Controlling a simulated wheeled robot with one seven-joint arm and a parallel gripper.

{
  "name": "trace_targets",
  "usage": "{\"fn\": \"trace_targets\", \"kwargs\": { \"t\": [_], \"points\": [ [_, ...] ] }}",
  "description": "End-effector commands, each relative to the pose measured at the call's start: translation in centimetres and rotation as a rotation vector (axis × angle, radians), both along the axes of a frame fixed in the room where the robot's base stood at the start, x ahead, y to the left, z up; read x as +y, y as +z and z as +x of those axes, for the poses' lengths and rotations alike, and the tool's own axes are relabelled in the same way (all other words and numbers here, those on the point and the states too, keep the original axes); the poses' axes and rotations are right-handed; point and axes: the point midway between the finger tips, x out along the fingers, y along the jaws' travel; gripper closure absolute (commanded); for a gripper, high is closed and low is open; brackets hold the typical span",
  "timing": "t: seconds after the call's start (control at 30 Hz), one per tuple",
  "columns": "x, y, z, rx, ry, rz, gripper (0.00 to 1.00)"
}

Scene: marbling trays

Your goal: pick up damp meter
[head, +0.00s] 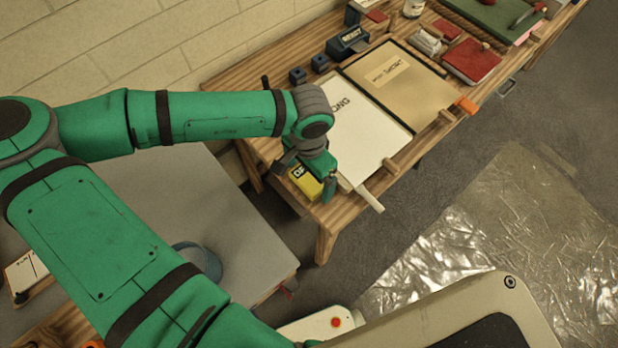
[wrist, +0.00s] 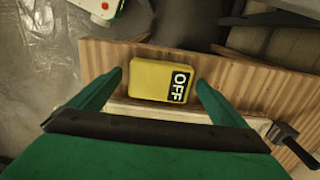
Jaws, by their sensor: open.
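A yellow box-shaped device with a black label reading "OFF", which looks like the damp meter (head: 305,182), lies at the near left end of the wooden bench (head: 333,213). In the wrist view the yellow damp meter (wrist: 150,79) lies between the two green fingertips, with its label towards the right finger. My gripper (wrist: 160,79) is open, with a finger to each side of the meter and a gap showing beside it. In the head view my gripper (head: 309,176) partly covers the meter. I cannot tell whether the fingertips are above the bench or level with the meter.
A white board (head: 362,135) lies beside the meter, with a tan folder (head: 415,93) beyond it. Dark blocks, red items and a green mat (head: 497,16) stand further along the bench. A grey table (head: 180,200) is at left. Crumpled clear sheeting (head: 500,220) covers the floor.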

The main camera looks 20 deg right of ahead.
Motion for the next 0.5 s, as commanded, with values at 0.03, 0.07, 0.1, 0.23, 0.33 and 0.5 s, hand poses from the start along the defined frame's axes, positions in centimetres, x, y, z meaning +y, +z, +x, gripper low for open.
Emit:
{"fn": "trace_targets", "kwargs": {
  "t": [0.03,0.07,0.1,0.23,0.33,0.5],
  "points": [
    [-0.03,-0.18,0.02,0.000,0.000,-0.001,0.04],
    [-0.04,-0.24,0.04,0.000,0.000,-0.001,0.04],
    [-0.03,-0.27,0.04,-0.002,0.000,-0.002,0.04],
    [-0.03,-0.25,0.04,-0.001,0.000,-0.001,0.04],
    [-0.02,-0.25,0.04,0.000,0.000,-0.001,0.23],
    [-0.01,-0.23,0.05,-0.001,0.000,-0.001,0.50]
  ]
}}
